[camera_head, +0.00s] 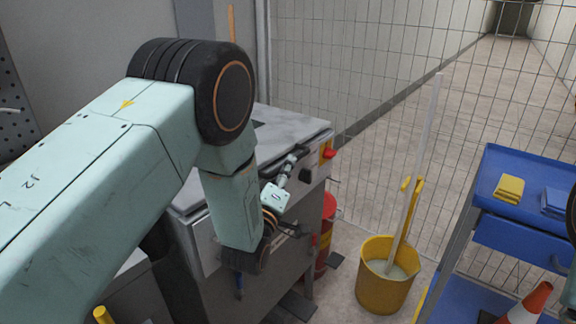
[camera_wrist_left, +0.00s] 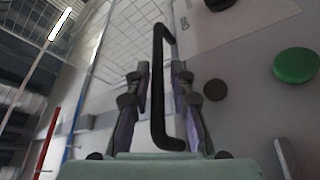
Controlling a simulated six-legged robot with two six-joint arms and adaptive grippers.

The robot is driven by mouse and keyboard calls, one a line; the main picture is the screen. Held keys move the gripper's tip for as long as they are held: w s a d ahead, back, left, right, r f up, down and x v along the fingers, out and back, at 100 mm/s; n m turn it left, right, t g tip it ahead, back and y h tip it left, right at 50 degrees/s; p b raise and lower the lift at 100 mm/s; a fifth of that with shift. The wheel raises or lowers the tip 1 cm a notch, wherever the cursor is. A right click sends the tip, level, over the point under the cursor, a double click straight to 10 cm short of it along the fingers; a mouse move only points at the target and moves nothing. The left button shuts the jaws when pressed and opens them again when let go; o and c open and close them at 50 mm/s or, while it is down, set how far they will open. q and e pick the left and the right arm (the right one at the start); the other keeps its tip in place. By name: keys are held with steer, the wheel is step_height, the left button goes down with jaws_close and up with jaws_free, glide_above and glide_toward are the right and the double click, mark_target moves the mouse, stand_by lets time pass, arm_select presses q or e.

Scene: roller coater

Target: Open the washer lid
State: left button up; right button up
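The washer (camera_head: 205,255) is a grey metal cabinet in the middle of the head view. Its flat grey lid (camera_head: 285,125) lies level on top and looks closed. My left arm covers its left part. My left gripper (camera_head: 292,160) is at the lid's front edge, small and partly hidden in the head view. In the left wrist view, a black bar handle (camera_wrist_left: 158,95) stands between the two fingers of my left gripper (camera_wrist_left: 159,75). The fingers are apart, with narrow gaps seen on both sides of the bar. My right gripper is not in view.
A red button (camera_head: 329,154) sits on the washer's yellow corner panel. A green button (camera_wrist_left: 297,65) shows in the left wrist view. A yellow mop bucket (camera_head: 385,295) and blue cart (camera_head: 520,160) stand to the right. A wire fence (camera_head: 350,60) is behind.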

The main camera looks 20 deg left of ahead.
arm_select(q)
steer(key=shift+w+d+r, duration=0.15)
steer(key=shift+w, duration=0.3)
steer(key=shift+w+d+r, duration=0.1)
steer(key=shift+w+r, duration=0.05)
steer(key=shift+w, duration=0.3)
steer(key=shift+a, duration=0.2)
steer(key=shift+w, duration=0.1)
steer(key=shift+d, duration=0.2)
steer(key=c, duration=0.3)
steer(key=shift+a+f, duration=0.1)
jaws_close()
